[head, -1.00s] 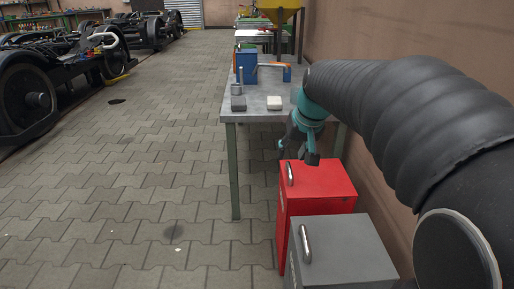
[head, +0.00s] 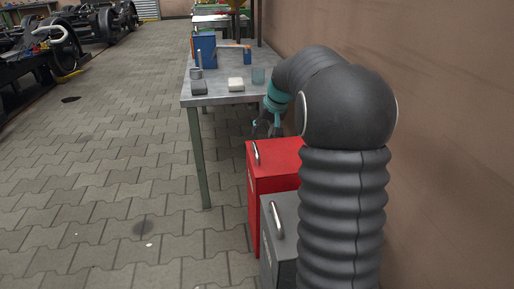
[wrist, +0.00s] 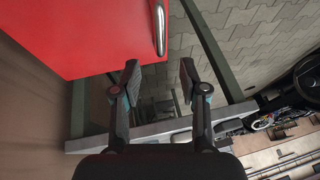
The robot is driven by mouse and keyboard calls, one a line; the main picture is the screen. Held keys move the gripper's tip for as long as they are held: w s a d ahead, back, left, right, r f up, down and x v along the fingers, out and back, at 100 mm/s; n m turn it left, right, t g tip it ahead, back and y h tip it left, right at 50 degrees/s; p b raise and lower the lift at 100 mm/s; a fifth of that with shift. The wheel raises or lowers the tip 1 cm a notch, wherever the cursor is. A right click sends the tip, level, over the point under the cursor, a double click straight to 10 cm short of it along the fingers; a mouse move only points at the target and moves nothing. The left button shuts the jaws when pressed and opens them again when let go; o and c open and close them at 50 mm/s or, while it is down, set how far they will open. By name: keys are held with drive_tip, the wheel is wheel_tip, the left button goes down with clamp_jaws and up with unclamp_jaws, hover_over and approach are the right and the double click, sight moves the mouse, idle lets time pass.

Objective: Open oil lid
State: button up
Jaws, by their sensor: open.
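A red box (head: 272,163) with a silver bar handle (head: 256,152) stands below the table's near end, and a grey box (head: 283,262) with a similar handle (head: 277,220) stands in front of it. No readable label shows which lid is the oil one. My gripper (head: 265,127) is just behind the red box, partly hidden by my arm in the head view. In the wrist view my gripper (wrist: 159,75) is open and empty. The red box (wrist: 85,30) fills the upper left there, and its handle (wrist: 160,28) lies beyond the fingertips, not between them.
A metal table (head: 220,98) stands close behind the boxes, holding a dark block (head: 199,88), a white block (head: 236,85), a glass (head: 258,76) and a blue container (head: 205,50). A wall (head: 440,120) is close on the right.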

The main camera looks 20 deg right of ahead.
sight(256, 148)
drive_tip(key=b+x, duration=0.1)
drive_tip(key=x, duration=0.8)
clamp_jaws()
